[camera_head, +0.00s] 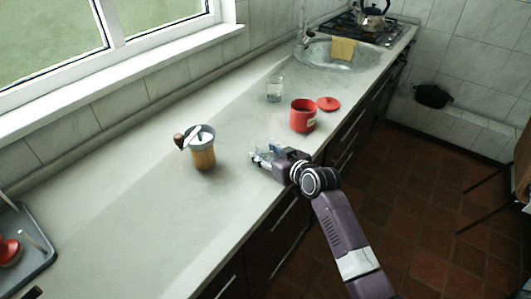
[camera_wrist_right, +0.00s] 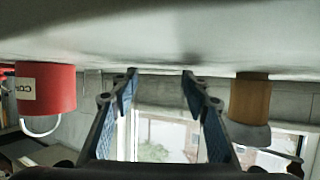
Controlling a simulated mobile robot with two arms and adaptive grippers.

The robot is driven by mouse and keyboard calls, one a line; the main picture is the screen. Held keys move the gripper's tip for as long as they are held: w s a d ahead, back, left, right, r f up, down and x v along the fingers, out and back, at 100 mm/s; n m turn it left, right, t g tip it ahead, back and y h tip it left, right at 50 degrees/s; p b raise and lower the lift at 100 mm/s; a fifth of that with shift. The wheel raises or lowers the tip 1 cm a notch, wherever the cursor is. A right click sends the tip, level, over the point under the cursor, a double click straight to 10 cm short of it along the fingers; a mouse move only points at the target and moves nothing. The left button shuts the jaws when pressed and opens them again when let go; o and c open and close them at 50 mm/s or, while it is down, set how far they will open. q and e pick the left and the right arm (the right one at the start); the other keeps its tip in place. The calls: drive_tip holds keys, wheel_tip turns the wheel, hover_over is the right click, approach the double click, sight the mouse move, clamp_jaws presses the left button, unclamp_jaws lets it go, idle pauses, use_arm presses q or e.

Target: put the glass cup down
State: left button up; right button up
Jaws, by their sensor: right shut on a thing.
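My right gripper (camera_head: 262,160) reaches in over the counter's front edge, shut on a clear glass cup (camera_head: 272,147). The cup is hard to make out between the fingers, and I cannot tell whether its base touches the counter. In the right wrist view the fingers (camera_wrist_right: 160,78) stand apart with the counter surface above them, as that picture is upside down; the cup hardly shows there. Another clear glass (camera_head: 274,90) stands upright further back on the counter. My left gripper is not in view.
A grey tray (camera_head: 45,262) lies far left. The counter (camera_head: 130,220) is bare between tray and canister.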

drive_tip(key=shift+f, duration=0.15)
drive_tip(key=o, duration=1.2)
drive_tip(key=shift+o, duration=0.2)
drive_tip(key=shift+r, duration=0.2)
drive_tip(key=v, duration=1.2)
